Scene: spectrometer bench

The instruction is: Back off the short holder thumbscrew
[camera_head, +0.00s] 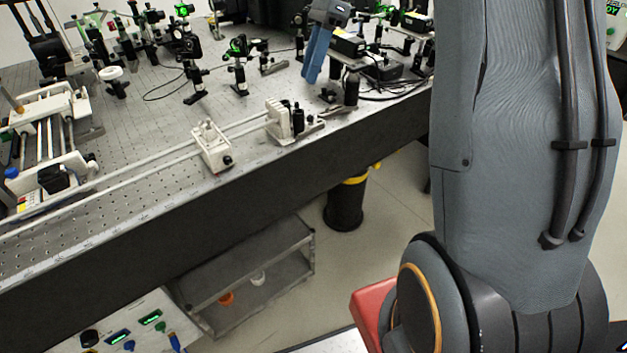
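A low white holder (211,150) sits on the pale rails near the bench's front edge, with a small dark knob (227,160) on its front right side. It looks like the short holder and its thumbscrew. A taller white holder (279,119) with dark parts stands farther right along the rails. My gripper (312,80) hangs at the upper middle, its blue fingers pointing down, above and right of both holders and apart from the knob. The fingers overlap in this view, so their gap cannot be made out. I see nothing held in them.
Optics on dark posts (240,70) stand behind the rails. A white framed device (50,130) fills the bench's left end. A dark cylinder (351,88) stands near my gripper. Below are a grey shelf cart (262,275) and a black bin (345,208). My arm blocks the right.

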